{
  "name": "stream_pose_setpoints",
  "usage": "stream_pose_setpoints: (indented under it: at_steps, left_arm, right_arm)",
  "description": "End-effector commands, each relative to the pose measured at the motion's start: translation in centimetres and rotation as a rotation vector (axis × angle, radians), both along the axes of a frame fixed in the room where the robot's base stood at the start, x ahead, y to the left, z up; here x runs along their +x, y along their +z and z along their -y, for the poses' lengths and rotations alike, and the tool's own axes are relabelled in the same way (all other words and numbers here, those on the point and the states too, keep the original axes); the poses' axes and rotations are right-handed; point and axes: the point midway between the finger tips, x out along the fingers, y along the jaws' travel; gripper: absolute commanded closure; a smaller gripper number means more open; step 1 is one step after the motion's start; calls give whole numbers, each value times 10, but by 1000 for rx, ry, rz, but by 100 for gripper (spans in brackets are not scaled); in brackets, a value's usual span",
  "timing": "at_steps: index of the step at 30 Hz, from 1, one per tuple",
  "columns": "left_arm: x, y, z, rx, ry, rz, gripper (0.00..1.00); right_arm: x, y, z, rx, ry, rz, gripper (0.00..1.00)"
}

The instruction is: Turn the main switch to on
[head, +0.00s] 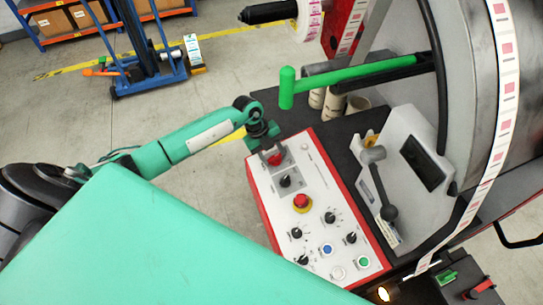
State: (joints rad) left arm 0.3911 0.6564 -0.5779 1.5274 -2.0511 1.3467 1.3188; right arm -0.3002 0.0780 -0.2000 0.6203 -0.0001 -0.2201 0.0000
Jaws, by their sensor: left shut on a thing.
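The control panel (318,205) is a white plate with a red edge, in the middle of the head view. The main switch (277,160) appears as a red rotary part at the panel's upper end, partly covered by my gripper. My left gripper (271,153) reaches in from the left above it, shut on the red switch. The fingertips cover much of the handle, so its turned position cannot be read. My right gripper is not in view.
Below the switch are a black knob (285,181), a red emergency stop (302,203), several smaller knobs, a blue button (327,249) and a green button (363,261). A green-ended bar (287,88) juts above the panel. A grey lever (379,180) stands right.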

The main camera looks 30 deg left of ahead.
Motion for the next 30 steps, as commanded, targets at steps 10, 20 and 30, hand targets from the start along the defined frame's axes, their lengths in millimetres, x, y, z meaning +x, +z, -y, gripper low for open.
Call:
stream_pose_setpoints:
  at_steps: [10,20,30]
  left_arm:
    - [3,-2,1,67,-311,60,76]
    - [4,-1,3,113,-534,102,76]
    - [3,1,4,133,-637,119,76]
  right_arm:
    - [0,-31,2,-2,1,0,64]
    - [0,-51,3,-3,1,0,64]
    - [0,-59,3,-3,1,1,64]
